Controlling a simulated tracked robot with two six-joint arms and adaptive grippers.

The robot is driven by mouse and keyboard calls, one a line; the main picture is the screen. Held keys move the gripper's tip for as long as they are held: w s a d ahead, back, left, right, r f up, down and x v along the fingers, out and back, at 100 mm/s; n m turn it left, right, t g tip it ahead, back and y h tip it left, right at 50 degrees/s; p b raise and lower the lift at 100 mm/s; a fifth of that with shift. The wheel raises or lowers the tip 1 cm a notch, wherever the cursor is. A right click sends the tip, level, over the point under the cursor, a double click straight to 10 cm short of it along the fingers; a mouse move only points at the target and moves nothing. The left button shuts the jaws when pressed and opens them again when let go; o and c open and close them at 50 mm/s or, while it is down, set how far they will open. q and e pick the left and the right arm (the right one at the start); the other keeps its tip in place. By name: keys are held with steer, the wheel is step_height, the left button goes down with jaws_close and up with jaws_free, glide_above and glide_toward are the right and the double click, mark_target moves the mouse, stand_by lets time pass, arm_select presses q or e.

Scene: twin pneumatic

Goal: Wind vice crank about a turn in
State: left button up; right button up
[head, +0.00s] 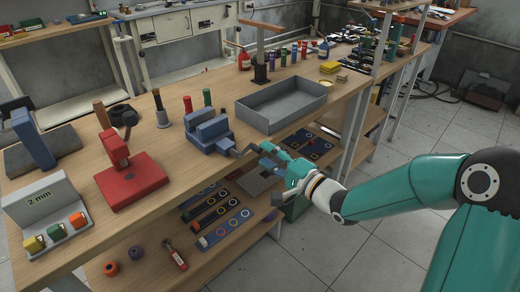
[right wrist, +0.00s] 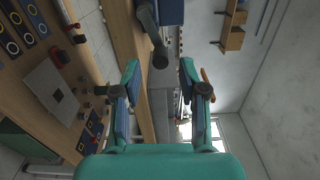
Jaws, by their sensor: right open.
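The blue-grey vice (head: 207,133) stands at the front edge of the wooden bench in the head view. Its dark crank (head: 247,151) sticks out to the right, over the bench edge. My right gripper (head: 266,154) is open just right of the crank. My left gripper is in neither view.
A red press (head: 131,178) and a "2 mm" stand (head: 47,212) are to the left. A lower shelf (head: 160,262) holds dark strips with rings, below the gripper. Open floor lies right of the bench.

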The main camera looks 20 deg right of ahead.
steer(key=v, duration=0.7)
steer(key=shift+s+d, duration=0.15)
steer(key=shift+s, duration=0.1)
